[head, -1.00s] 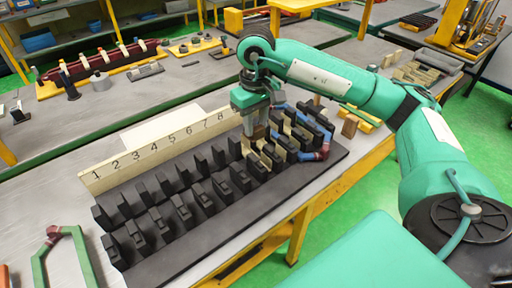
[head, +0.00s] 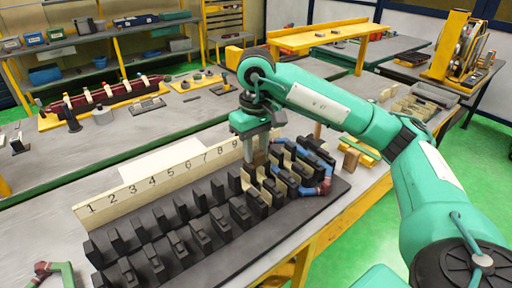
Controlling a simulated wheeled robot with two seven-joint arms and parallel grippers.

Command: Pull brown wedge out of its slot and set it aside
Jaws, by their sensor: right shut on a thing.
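The black slotted stator block (head: 300,212) lies on the workbench, with rows of dark teeth and slots beside a numbered strip (head: 150,182). My right gripper (head: 257,146) points down over the far row of teeth, near the strip's high-number end. It is shut on the brown wedge (head: 260,157), a small piece showing just below the fingers. I cannot tell whether its lower end is clear of the slot. Pale liners (head: 281,187) stand in several neighbouring slots. A blue coil (head: 318,160) with dark red ends lies around the teeth at the right. My left gripper is out of view.
A separate brown block (head: 351,159) stands beyond the right end of the stator block. Pale blocks (head: 415,108) lie at the bench's far right. Bare bench (head: 40,205) shows at the left.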

